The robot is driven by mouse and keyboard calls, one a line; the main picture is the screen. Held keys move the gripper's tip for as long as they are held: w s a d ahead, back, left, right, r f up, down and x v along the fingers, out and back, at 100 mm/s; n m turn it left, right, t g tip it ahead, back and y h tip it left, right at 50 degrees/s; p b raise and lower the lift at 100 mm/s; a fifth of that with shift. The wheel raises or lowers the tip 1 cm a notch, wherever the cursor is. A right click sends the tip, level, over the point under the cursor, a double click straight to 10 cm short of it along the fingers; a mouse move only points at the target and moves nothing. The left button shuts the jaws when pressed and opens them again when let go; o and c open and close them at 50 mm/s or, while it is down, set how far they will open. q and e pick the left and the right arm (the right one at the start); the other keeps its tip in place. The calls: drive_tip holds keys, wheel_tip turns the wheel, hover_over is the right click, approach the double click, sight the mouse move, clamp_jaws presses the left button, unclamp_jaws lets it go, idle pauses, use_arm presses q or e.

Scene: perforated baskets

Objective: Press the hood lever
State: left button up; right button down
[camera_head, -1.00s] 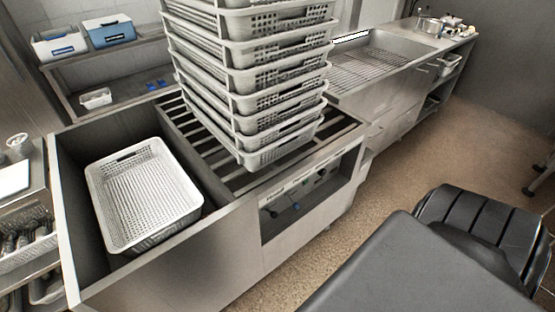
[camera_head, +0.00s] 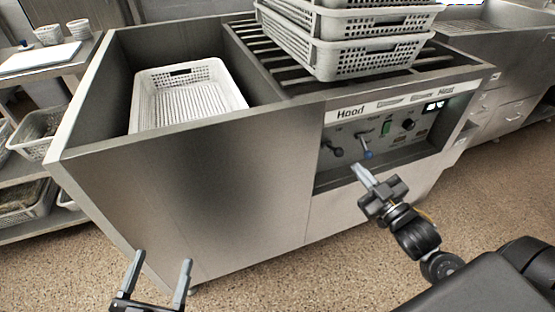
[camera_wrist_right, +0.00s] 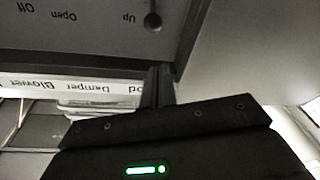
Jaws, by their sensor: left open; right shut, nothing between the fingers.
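The control panel (camera_head: 400,135) is recessed in the steel machine's front, under a white strip reading "Hood" at its left end. A dark-knobbed lever (camera_head: 335,149) sits below "Hood", and a blue-tipped lever (camera_head: 367,154) is to its right. My right gripper (camera_head: 358,172) is shut and empty, its tips just in front of and below the levers. In the right wrist view the picture is upside down: the shut fingers (camera_wrist_right: 157,85) point toward a dark round knob (camera_wrist_right: 153,20) beside the word "Up", with a visible gap. My left gripper (camera_head: 160,262) is open and empty at bottom left.
A stack of perforated baskets (camera_head: 365,58) stands on the machine's slatted top (camera_head: 262,42). A white basket (camera_head: 190,118) sits in the left bay. Side shelves with baskets are at far left. Speckled floor (camera_head: 255,275) is free in front.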

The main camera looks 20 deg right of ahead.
sight(341, 153)
use_arm(q)
drive_tip(key=shift+s+r+h, duration=0.3)
drive_tip(key=shift+s+r, duration=0.2)
drive_tip(key=shift+r, duration=0.3)
use_arm(e)
drive_tip(key=shift+s+a+r+y, duration=0.15)
drive_tip(key=shift+a+r, duration=0.05)
drive_tip(key=shift+r, duration=0.2)
drive_tip(key=shift+s+a+r+y, duration=0.15)
drive_tip(key=shift+r, duration=0.25)
drive_tip(key=shift+w, duration=0.1)
